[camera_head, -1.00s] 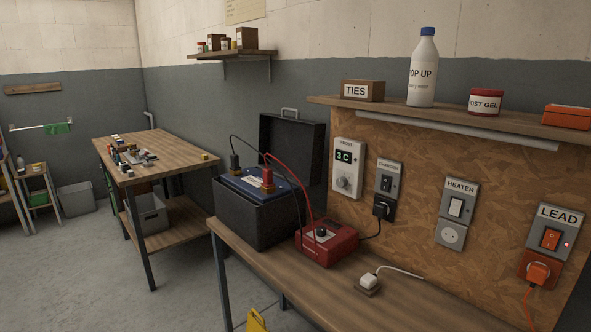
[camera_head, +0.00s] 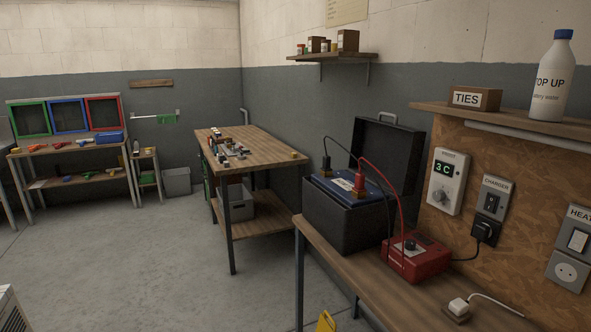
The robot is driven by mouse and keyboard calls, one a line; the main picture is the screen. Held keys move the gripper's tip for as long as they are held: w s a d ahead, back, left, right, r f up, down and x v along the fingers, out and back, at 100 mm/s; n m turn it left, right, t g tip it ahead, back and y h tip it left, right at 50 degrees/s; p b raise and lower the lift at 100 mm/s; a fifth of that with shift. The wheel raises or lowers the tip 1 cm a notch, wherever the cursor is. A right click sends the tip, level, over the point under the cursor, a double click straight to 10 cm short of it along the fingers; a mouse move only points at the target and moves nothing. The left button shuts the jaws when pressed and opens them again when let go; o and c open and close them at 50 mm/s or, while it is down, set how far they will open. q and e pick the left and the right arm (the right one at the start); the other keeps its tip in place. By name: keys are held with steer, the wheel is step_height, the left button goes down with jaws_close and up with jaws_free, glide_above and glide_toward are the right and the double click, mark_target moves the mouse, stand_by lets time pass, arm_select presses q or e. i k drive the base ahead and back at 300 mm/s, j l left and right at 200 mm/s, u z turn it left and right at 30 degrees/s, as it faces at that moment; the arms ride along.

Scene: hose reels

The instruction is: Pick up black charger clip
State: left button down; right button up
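The black charger clip (camera_head: 326,163) stands on the left side of the blue battery (camera_head: 347,187), with a black lead rising from it. The battery is in an open black box (camera_head: 346,222) on the wooden bench. Both leads run toward the red charger (camera_head: 416,259) beside the box. Neither of my grippers shows in this view.
The near bench (camera_head: 347,262) runs along the wall at right. Another wooden table (camera_head: 255,150) with small parts stands behind to the left. Grey floor (camera_head: 150,262) is clear at left. A yellow object (camera_head: 326,321) shows at the bottom edge.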

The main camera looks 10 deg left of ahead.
mark_target(326, 160)
steer(key=z, duration=0.4)
steer(key=i+j+z, duration=0.7)
steer(key=j, duration=0.15)
steer(key=k+l, duration=0.05)
steer(key=k, duration=0.05)
